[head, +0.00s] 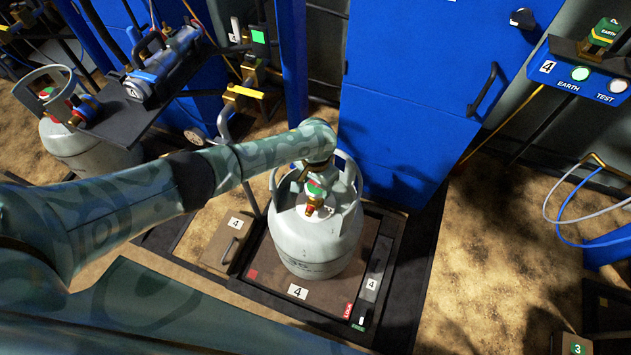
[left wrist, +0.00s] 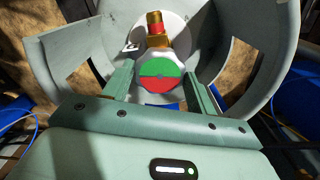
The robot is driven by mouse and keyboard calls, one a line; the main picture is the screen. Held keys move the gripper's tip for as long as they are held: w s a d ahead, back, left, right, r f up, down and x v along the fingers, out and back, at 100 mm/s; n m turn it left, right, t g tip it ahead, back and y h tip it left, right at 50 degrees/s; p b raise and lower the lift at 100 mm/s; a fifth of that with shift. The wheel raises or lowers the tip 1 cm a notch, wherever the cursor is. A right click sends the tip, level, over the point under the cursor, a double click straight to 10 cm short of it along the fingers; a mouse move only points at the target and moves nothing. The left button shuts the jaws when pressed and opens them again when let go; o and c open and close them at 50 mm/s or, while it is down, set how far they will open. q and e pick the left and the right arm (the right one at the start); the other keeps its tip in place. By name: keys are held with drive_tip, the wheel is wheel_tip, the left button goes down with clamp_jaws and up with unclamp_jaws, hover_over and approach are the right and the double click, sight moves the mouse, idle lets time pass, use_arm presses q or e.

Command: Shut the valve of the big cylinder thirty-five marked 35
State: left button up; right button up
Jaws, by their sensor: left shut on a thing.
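The big grey cylinder (head: 317,240) stands upright on a brown scale plate; a dark marking that reads like 35 is low on its front. A collar with openings rings its top. Inside the collar is a brass valve (head: 312,208) with a round red and green handwheel (head: 316,188). My left gripper (left wrist: 160,82) reaches down inside the collar and is shut on the handwheel, one finger on each side. In the left wrist view the wheel (left wrist: 160,68) shows green above and red below, with the brass outlet beyond it. My right gripper is not in view.
The scale (head: 330,291) bears number 4 labels and a red LOCK tag. A blue cabinet (head: 400,120) stands close behind the cylinder. A blue EARTH/TEST box (head: 590,78) is at upper right.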

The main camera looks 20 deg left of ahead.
use_arm(q)
drive_tip(key=shift+r+m+p, duration=0.1)
drive_tip(key=shift+m+p, duration=0.4)
drive_tip(key=shift+m, duration=0.7)
drive_tip(key=m, duration=0.4)
drive_tip(key=shift+m, duration=0.3)
drive_tip(key=m, duration=2.2)
drive_tip(key=shift+m+b, duration=0.3)
drive_tip(key=shift+b, duration=0.1)
drive_tip(key=shift+m, duration=2.2)
